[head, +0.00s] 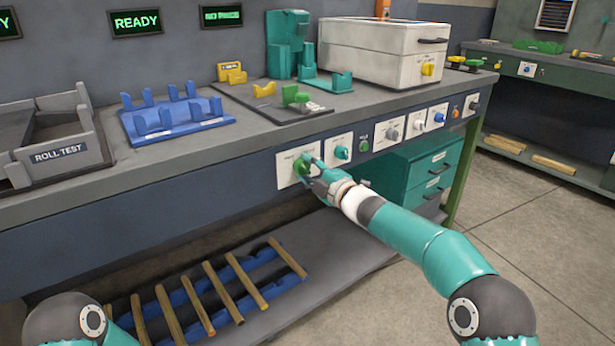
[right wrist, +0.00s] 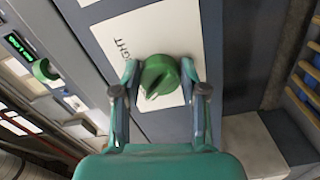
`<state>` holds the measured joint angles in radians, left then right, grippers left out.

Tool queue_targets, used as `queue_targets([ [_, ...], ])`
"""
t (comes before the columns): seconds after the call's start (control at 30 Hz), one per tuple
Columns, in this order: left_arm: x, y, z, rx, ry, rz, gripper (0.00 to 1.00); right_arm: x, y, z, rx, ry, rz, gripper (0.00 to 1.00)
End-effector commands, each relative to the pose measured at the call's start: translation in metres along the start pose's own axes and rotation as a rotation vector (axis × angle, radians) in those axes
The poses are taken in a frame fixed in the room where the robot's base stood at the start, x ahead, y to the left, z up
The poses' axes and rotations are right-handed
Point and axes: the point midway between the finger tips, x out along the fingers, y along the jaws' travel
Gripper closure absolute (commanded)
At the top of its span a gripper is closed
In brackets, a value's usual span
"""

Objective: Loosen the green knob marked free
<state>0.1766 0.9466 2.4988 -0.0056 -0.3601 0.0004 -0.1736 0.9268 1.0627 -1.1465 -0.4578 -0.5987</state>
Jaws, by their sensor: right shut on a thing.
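A green knob (head: 301,165) sits on a white plate (head: 286,172) on the bench's front panel, at the left end of a row of controls. It also shows in the right wrist view (right wrist: 160,77), with a raised grip bar. The plate's lettering is only partly readable, and I cannot make out the word "free". My right gripper (head: 308,168) is at this knob; in the right wrist view its fingers (right wrist: 158,70) are on either side, shut on it. My left gripper is out of view; only part of my left arm shows at the bottom left.
A teal knob (head: 341,152) is close to the right on its own plate, with several more controls beyond. Teal drawers (head: 425,165) stand under the bench at right. A low shelf (head: 330,255) holds blue racks with wooden rods. Open floor lies at the right.

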Motion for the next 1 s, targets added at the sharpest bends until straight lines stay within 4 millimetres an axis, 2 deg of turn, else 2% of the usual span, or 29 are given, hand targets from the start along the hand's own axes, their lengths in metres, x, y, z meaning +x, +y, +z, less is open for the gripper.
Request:
queue_targets([
  [0.03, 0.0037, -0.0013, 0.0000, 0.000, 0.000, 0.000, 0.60, 0.0013, -0.0068, -0.0033, -0.030, 0.007, -0.008, 0.92],
  [0.3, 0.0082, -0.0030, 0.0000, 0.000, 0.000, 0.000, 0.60, 0.0015, -0.0069, -0.0039, -0.128, 0.009, -0.010, 0.92],
  [0.8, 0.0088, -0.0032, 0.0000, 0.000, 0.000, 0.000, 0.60, 0.0018, -0.0078, -0.0045, -0.152, 0.011, -0.013, 0.92],
  [0.83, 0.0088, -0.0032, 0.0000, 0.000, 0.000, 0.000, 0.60, 0.0018, -0.0079, -0.0045, -0.152, 0.011, -0.013, 0.56],
  [0.97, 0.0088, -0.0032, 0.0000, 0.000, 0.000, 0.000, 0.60, 0.0015, -0.0071, -0.0038, -0.150, 0.009, -0.012, 0.34],
  [1.0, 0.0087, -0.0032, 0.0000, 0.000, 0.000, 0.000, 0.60, 0.0014, -0.0064, -0.0034, -0.150, 0.008, -0.011, 0.32],
])
